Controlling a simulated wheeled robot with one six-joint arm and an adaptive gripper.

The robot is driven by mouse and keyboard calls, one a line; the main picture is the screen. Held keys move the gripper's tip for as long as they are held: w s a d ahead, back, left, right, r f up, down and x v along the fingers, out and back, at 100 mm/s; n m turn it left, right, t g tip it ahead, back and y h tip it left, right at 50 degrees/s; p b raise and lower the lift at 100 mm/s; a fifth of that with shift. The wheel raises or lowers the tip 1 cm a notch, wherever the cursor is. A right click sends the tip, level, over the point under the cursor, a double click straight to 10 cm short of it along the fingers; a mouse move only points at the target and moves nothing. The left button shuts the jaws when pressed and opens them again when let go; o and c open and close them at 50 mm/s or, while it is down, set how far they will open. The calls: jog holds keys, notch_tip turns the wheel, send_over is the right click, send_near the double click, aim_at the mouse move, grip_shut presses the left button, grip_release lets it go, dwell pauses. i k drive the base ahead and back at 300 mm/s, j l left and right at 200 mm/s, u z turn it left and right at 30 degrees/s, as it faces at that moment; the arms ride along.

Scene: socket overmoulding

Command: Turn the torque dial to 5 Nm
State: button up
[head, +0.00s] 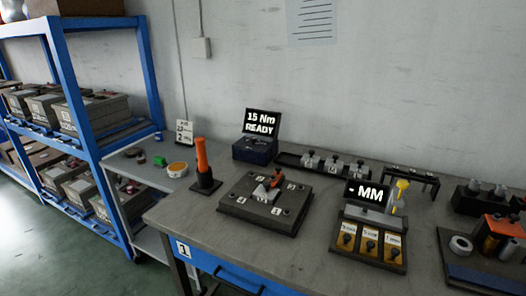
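A display reading "15 Nm READY" (262,122) stands on a dark blue box (254,149) at the back of the workbench, against the wall. The dial on this unit is too small to make out. A tool with an orange handle (202,156) stands upright in a black base to its left. My gripper is not in view.
A dark fixture plate (243,208) lies on the bench (180,220) in front of the display. To its right is a "- MM" display (367,193) above three yellow plates with black knobs (369,242). A blue shelf rack (62,62) with grey bins stands at left.

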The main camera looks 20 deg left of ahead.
aim_at(252, 139)
jog(key=j, duration=3.45)
jog(key=i, duration=0.05)
